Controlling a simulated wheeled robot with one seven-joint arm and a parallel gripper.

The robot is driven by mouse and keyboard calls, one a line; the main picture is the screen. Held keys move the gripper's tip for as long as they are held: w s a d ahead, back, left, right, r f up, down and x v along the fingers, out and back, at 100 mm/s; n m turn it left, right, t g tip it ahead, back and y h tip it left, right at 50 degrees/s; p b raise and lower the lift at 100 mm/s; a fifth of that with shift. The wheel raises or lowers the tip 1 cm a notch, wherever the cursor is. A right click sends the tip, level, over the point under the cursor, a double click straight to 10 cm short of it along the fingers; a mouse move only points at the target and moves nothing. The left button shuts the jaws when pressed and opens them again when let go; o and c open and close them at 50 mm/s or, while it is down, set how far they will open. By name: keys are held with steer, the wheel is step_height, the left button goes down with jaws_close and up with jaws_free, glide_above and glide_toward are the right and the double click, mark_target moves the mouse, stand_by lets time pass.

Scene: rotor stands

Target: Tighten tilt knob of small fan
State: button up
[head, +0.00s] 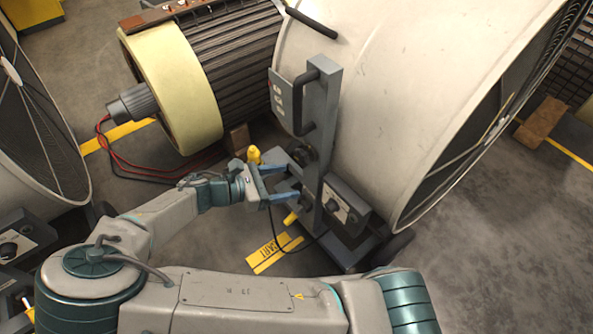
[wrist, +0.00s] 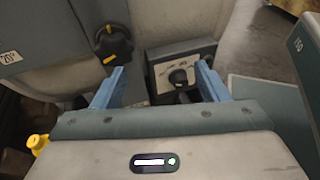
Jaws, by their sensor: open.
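A pale drum fan (head: 375,95) on a grey stand (head: 322,125) fills the middle and right of the head view. I cannot tell if it is the small one. A black knob (head: 303,155) sits at its bracket; in the wrist view a black knob (wrist: 113,42) with a yellow mark is upper left. My gripper (head: 287,183) is open and empty, pointing at the stand. In the wrist view its blue fingers (wrist: 160,72) are spread, the left tip just below the marked knob, the right tip beside the control box (wrist: 180,68). Contact cannot be told.
The control box (head: 346,207) carries its own black dial. A second fan (head: 35,130) stands at the left. A large motor (head: 190,85) with red cables lies behind my gripper. A yellow floor label (head: 273,254) lies below it. Open floor (head: 500,250) lies at the right.

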mark_target(299, 158)
steer(key=a+f+n+t+h+b, duration=0.1)
steer(key=a+f+n+t+b, duration=0.15)
steer(key=a+n+t, duration=0.35)
steer(key=w+d+b, duration=0.1)
steer(key=w+d, duration=0.1)
steer(key=d, duration=0.1)
steer(key=w+d+m+b, duration=0.1)
steer(key=w+d+b, duration=0.1)
steer(key=d, duration=0.1)
steer(key=w+d+m+b, duration=0.1)
steer(key=w+d+b, duration=0.1)
steer(key=w+d, duration=0.1)
steer(key=shift+d+r+g, duration=0.2)
steer(key=shift+r+g, duration=0.1)
steer(key=shift+r, duration=0.1)
steer(key=shift+w+d+r, duration=0.1)
steer(key=shift+w+d, duration=0.25)
steer(key=shift+d, duration=0.15)
steer(key=c, duration=1)
